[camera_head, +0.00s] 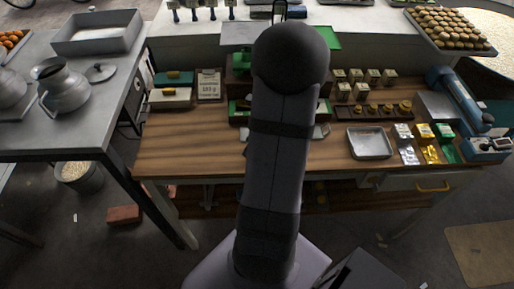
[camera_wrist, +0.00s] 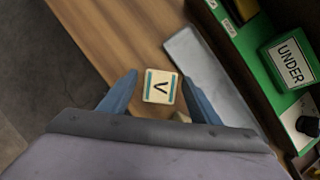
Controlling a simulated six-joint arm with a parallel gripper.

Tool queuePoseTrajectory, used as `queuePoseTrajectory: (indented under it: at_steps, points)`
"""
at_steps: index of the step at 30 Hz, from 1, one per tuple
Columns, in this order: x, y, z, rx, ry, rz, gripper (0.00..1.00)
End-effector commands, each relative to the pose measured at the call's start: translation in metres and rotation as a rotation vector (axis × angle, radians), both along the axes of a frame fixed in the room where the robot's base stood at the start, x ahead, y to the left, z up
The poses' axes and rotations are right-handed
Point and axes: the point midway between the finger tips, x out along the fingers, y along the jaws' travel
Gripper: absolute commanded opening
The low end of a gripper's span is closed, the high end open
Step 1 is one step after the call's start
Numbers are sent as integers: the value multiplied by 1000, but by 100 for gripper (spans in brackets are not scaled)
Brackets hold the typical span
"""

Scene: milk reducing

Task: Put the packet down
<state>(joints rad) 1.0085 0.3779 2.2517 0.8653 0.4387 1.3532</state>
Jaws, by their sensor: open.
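The packet (camera_wrist: 160,92) is a small cream block with teal stripes and a dark V-like mark on its upper face. In the wrist view it lies between the two blue fingers of my gripper (camera_wrist: 160,77). The fingers are spread, with a visible gap on each side of the packet. I cannot tell whether it rests on the wooden bench (camera_wrist: 112,35) or on the edge of the pale metal plate (camera_wrist: 205,72) beside it. In the head view my own arm hides the gripper and the packet.
A green tray with a box labelled UNDER (camera_wrist: 291,63) lies right of the plate. In the head view, a metal tray (camera_head: 369,145), several small packs and a blue device (camera_head: 462,100) stand on the right. The bench front (camera_head: 215,157) is clear left of my arm.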

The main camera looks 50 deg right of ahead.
Motion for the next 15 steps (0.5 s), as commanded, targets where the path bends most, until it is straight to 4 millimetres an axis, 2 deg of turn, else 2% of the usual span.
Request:
queuePoseTrajectory:
  at_steps: [4, 9, 12, 15]
  points:
    - [0, 0, 0, 0, 0, 1, 55]
    - [0, 0, 1, 0, 0, 1, 14]
    - [0, 0, 1, 0, -1, 1, 8]
    - [0, 0, 1, 0, -1, 1, 8]
